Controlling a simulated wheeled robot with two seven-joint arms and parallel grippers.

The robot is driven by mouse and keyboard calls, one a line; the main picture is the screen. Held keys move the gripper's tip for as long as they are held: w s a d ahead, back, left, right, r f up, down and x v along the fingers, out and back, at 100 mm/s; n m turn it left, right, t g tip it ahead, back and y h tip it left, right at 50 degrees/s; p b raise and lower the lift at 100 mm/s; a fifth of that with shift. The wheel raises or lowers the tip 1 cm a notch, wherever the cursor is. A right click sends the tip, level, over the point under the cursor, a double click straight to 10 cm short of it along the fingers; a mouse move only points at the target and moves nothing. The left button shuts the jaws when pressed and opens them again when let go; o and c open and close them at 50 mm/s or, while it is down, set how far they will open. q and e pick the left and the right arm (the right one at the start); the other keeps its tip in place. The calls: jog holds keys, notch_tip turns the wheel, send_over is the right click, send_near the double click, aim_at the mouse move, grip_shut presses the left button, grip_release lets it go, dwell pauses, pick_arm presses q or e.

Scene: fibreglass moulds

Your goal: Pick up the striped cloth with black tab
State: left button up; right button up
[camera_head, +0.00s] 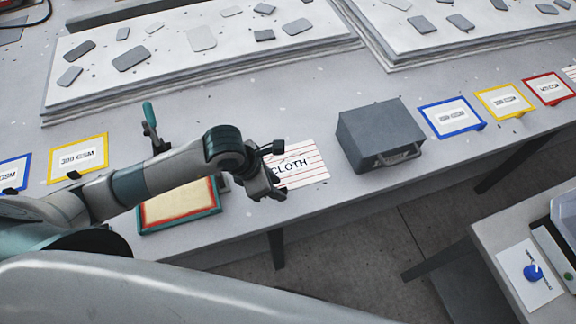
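The striped cloth (308,168) is a white sheet with thin red stripes and the word "CLOTH". It lies flat near the front edge of the long table, left of a grey box. My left gripper (279,171) is over the cloth's left side, its two dark fingers spread apart, and it hides that part of the cloth. I cannot make out the black tab apart from the dark gripper parts. I cannot tell whether the fingers touch the cloth. My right gripper is not in view.
The grey box (380,134) with a handle stands close right of the cloth. A tray (180,206) with an orange-red border lies under my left arm. Yellow (78,158), blue (451,117) and red (548,89) bordered cards line the table. Stacked white boards (215,75) fill the back.

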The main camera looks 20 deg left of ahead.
pick_arm(q)
jog(key=shift+x, duration=0.9)
grip_shut()
